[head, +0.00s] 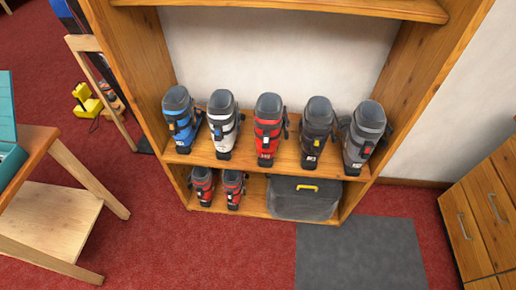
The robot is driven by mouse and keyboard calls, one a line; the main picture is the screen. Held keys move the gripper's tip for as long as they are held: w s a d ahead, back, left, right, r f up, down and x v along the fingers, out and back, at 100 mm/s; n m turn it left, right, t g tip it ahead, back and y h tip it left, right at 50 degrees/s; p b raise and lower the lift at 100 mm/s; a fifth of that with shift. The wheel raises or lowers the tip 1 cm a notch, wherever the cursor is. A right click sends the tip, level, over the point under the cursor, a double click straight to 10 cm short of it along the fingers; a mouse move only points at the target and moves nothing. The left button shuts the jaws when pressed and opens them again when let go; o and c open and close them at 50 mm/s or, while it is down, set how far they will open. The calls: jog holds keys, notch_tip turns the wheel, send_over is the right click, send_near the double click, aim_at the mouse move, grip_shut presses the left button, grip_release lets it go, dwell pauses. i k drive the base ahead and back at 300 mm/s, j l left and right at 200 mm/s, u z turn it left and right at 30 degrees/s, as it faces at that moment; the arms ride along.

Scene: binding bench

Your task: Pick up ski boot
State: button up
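Several ski boots stand upright in a row on the middle shelf of a wooden rack in the head view: a blue boot (181,120), a white boot (223,125), a red boot (268,130), a dark grey boot (315,133) and a lighter grey boot (363,136). Two smaller red and black boots stand on the bottom shelf, a left one (202,186) and a right one (233,189). My gripper is not in view.
A dark case (303,203) with a yellow handle fills the bottom shelf's right side. A grey mat (360,252) lies before the rack (143,75). A wooden table (38,145) stands left, drawers (485,215) right. Red carpet between is clear.

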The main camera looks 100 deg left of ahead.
aim_at(360, 134)
jog(key=u, duration=0.4)
jog(key=k+u, duration=0.1)
jog(key=u, duration=0.25)
jog(key=j+u, duration=0.1)
jog(key=u, duration=0.3)
jog(key=k+u, duration=0.1)
jog(key=u, duration=1.75)
